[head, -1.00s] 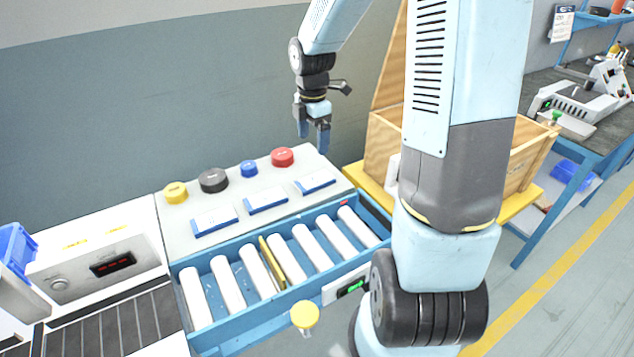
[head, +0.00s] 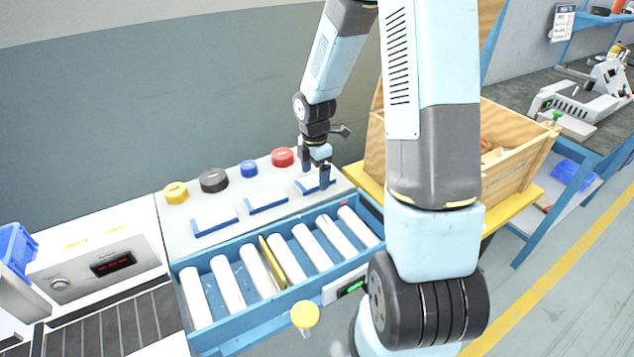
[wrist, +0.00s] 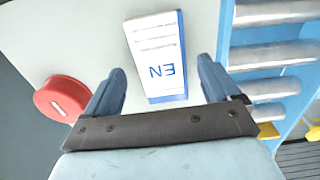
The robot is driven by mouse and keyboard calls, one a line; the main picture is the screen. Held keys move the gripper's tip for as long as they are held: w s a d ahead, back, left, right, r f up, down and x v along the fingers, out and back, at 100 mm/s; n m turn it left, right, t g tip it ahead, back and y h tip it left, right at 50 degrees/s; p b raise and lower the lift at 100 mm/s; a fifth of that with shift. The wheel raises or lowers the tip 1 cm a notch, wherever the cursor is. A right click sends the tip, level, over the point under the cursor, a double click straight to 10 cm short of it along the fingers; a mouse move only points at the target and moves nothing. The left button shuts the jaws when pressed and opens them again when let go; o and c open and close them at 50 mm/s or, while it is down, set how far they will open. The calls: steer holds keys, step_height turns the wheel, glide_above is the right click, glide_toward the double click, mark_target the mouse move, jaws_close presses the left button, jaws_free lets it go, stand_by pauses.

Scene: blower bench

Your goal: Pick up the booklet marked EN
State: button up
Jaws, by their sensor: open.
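The booklet marked EN (wrist: 157,50) is white with a blue edge and blue letters, which read upside down in the wrist view. It lies flat on the pale bench top. In the head view the rightmost of three booklets (head: 309,188) lies under my gripper, partly hidden by it. My gripper (head: 314,181) points down over this booklet with its jaws open. In the wrist view the fingers of my gripper (wrist: 160,88) stand on either side of the booklet's near end, with nothing between them gripped. Whether the fingertips touch the bench cannot be told.
Two similar booklets lie to the left, the middle one (head: 266,201) and the left one (head: 214,220). A red cap (head: 283,157) sits just behind my gripper. In front is a blue tray (head: 213,338) of white rollers. A wooden crate (head: 520,160) stands right.

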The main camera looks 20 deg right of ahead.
steer(key=shift+f, duration=0.65)
steer(key=c, duration=1.2)
steer(key=shift+r, duration=0.15)
